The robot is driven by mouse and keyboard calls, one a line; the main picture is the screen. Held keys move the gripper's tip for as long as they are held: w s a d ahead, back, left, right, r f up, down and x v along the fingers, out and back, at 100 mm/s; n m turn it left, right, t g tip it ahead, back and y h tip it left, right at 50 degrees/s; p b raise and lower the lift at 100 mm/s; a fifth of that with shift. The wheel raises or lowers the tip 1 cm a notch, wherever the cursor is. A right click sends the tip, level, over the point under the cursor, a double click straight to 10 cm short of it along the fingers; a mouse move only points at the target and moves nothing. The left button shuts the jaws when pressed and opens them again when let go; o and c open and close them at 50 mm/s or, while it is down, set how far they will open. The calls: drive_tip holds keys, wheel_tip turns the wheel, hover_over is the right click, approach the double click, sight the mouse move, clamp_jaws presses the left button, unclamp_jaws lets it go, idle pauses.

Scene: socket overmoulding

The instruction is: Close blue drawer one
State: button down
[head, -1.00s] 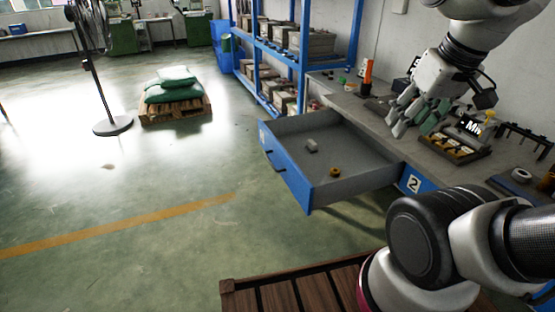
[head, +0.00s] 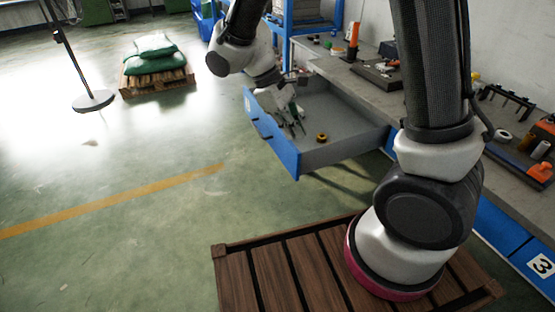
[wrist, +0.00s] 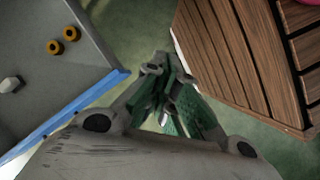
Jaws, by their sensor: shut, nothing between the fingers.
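The blue drawer (head: 283,152) stands pulled out from the workbench, its blue front facing the open floor. Its grey interior also shows in the wrist view (wrist: 45,85), bounded by a blue rim. In the head view my gripper (head: 295,124) overlaps the drawer's front part. In the wrist view my gripper (wrist: 162,92) is shut and empty, with its fingers seen over the floor just outside the blue rim. I cannot tell whether it touches the drawer. Yellow rings (wrist: 70,33) and a small pale part (wrist: 10,84) lie inside the drawer.
The grey workbench (head: 365,95) runs along the right and carries trays and tools. A drawer front marked 3 (head: 541,265) is flush under it. A slatted wooden platform (head: 275,275) is in the foreground. The floor (head: 130,200) left of the drawer is clear.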

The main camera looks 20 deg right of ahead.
drive_tip(key=w+a+f+n+t+h, duration=0.1)
drive_tip(key=w+a+f+n+h, duration=0.2)
drive_tip(key=f, duration=0.4)
drive_tip(key=w+a+f+n+t+h, duration=0.1)
drive_tip(key=w+a+f+n, duration=0.1)
drive_tip(key=a+f+n, duration=0.4)
wheel_tip(320, 180, down, 3)
drive_tip(key=w+m, duration=0.1)
drive_tip(key=w, duration=0.1)
drive_tip(key=n+t, duration=0.2)
approach(287, 164)
wheel_tip(287, 164, down, 3)
drive_tip(key=d, duration=0.1)
drive_tip(key=shift+w+d, duration=0.25)
drive_tip(key=shift+d, duration=0.75)
